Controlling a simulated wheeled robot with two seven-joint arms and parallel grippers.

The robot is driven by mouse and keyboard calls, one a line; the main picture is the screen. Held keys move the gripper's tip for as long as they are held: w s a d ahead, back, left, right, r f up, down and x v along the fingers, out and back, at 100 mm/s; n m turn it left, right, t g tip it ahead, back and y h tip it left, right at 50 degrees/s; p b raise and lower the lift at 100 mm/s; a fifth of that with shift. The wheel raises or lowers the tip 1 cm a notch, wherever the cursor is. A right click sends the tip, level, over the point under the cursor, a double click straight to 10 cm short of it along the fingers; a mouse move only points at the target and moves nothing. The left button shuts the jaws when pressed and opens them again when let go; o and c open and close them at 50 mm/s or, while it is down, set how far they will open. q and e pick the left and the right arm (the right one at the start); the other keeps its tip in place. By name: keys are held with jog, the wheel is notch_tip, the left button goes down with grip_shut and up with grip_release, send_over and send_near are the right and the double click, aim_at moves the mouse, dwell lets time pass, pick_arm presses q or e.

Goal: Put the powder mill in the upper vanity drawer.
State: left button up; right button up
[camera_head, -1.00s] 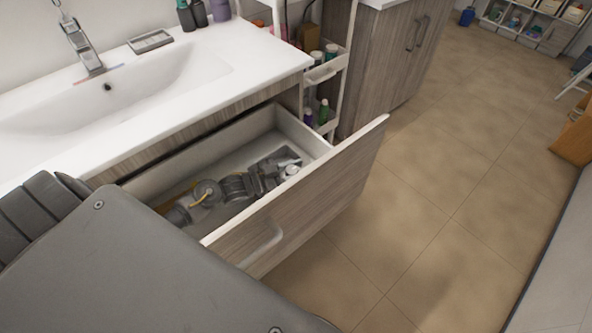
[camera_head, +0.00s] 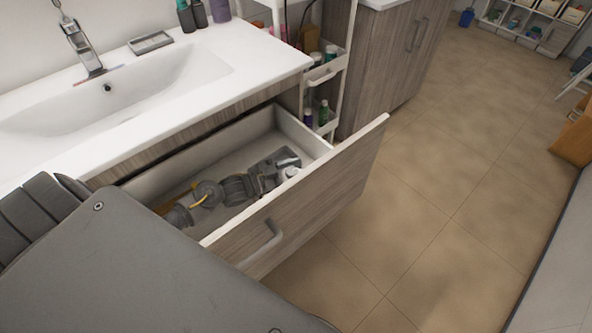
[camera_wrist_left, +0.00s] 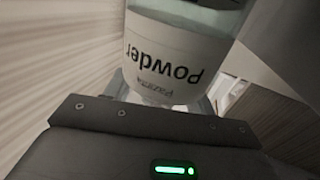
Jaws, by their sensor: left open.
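The upper vanity drawer (camera_head: 345,172) is pulled open below the sink counter. My left arm reaches into it, and my left gripper (camera_head: 287,163) is low inside, near the drawer's right end. The gripper is open. The powder mill (camera_head: 290,173), a small white and clear bottle, is inside the drawer right at the gripper, mostly hidden by it in the head view. In the left wrist view, the mill (camera_wrist_left: 175,50) fills the upper middle, with its "Powder" label upside down, just past the gripper's dark body. Whether it touches the drawer floor cannot be seen. My right gripper is not in view.
The drawer's front panel and side walls stand close around my left gripper. A white sink counter (camera_head: 235,55) overhangs the drawer's back. A narrow white cart (camera_head: 325,75) with bottles stands just beyond its right end. Open tiled floor (camera_head: 455,150) lies to the right.

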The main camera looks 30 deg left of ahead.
pick_arm(q)
jog(key=v, duration=0.2)
jog(key=shift+s+a, duration=0.25)
jog(key=v, duration=0.9)
jog(key=shift+a, duration=0.15)
jog(key=shift+r, duration=0.1)
